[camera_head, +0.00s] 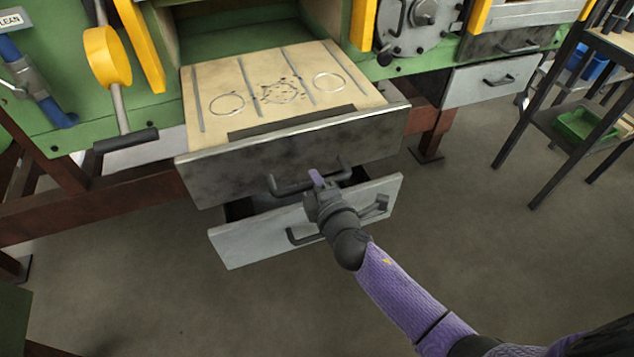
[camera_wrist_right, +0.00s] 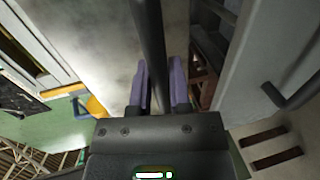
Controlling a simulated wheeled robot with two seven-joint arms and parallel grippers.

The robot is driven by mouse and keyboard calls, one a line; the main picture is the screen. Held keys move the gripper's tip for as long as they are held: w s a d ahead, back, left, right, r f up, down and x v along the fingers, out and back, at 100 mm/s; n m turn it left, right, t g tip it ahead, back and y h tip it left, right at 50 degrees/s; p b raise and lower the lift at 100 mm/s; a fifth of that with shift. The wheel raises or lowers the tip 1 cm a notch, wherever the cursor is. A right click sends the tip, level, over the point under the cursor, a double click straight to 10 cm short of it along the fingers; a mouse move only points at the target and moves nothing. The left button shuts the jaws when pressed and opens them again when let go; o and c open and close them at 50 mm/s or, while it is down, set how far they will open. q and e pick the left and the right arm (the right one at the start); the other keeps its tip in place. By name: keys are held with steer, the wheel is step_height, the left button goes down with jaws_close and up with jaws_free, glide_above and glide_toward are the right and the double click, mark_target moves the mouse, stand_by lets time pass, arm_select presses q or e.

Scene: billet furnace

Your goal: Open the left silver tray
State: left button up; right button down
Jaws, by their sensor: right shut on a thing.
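The left unit has a dark silver upper tray (camera_head: 290,150), pulled out toward me, with a bar handle (camera_head: 287,188) on its mottled front. Below it, a lighter silver drawer (camera_head: 250,241) also stands partly out, with its own long handle. My right gripper (camera_head: 317,180) is at the upper tray's handle. In the right wrist view its purple fingers (camera_wrist_right: 160,88) are on both sides of the dark handle bar (camera_wrist_right: 151,45), shut on it. The upper tray's mottled front (camera_wrist_right: 90,50) is left of the bar, and the lower drawer's pale front (camera_wrist_right: 265,65) is right. My left gripper is not in view.
The tan tray top (camera_head: 285,85) carries ring marks and slots. A lever with a dark grip (camera_head: 127,140) hangs at left. A second light drawer (camera_head: 470,88) is shut at the right. A dark shelf rack (camera_head: 560,120) stands far right. The floor in front is clear.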

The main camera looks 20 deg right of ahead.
steer(key=c, duration=0.6)
jaws_free()
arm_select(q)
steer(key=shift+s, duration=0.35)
arm_select(e)
steer(key=shift+s+r, duration=0.1)
steer(key=shift+s, duration=0.2)
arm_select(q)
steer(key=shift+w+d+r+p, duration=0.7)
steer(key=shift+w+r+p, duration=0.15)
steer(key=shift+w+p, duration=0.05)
arm_select(e)
steer(key=v, duration=0.9)
steer(key=shift+s, duration=0.15)
